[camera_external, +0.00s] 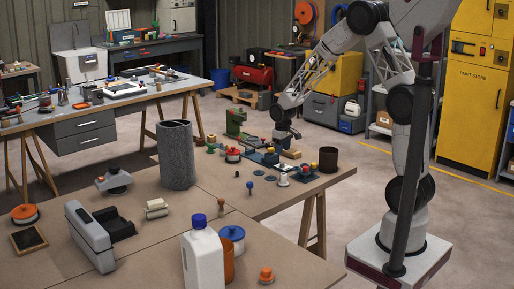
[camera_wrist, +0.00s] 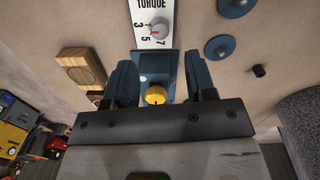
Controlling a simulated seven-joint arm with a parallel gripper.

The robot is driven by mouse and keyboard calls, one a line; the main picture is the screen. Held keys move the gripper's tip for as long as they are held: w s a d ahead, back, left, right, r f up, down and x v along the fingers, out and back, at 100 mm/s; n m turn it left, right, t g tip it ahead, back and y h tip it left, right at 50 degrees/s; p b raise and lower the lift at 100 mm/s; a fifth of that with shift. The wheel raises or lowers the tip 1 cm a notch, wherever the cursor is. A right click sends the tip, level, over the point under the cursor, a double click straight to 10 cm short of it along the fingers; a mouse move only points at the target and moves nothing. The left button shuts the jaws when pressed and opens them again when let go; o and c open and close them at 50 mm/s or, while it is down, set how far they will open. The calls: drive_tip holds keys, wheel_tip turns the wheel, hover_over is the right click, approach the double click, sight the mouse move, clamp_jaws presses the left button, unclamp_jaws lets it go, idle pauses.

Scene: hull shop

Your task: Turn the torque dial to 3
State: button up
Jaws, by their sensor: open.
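The torque dial (camera_wrist: 159,28) is a grey round knob with a red pointer line on a white plate marked TORQUE (camera_wrist: 150,8), at the top of the wrist view. The numbers 3, 5 and 7 show around it. The pointer appears to lie toward the 5, but is small. My gripper (camera_wrist: 160,85) is open, its two dark fingers below the dial in this view. A yellow knob (camera_wrist: 155,95) on a blue plate (camera_wrist: 153,64) shows between the fingers; I cannot tell whether they touch it. In the external view my gripper (camera_external: 285,137) is over the far end of the bench.
A wooden block (camera_wrist: 80,68) lies left of the dial plate; blue discs (camera_wrist: 217,47) lie to the right. In the external view a dark cup (camera_external: 328,159), a green machine (camera_external: 236,122) and a grey cylinder (camera_external: 176,157) stand on the bench (camera_external: 215,205).

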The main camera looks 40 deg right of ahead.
sight(282, 165)
drive_tip(key=shift+d+f, duration=0.1)
drive_tip(key=shift+f, duration=3.65)
drive_tip(key=c, duration=0.9)
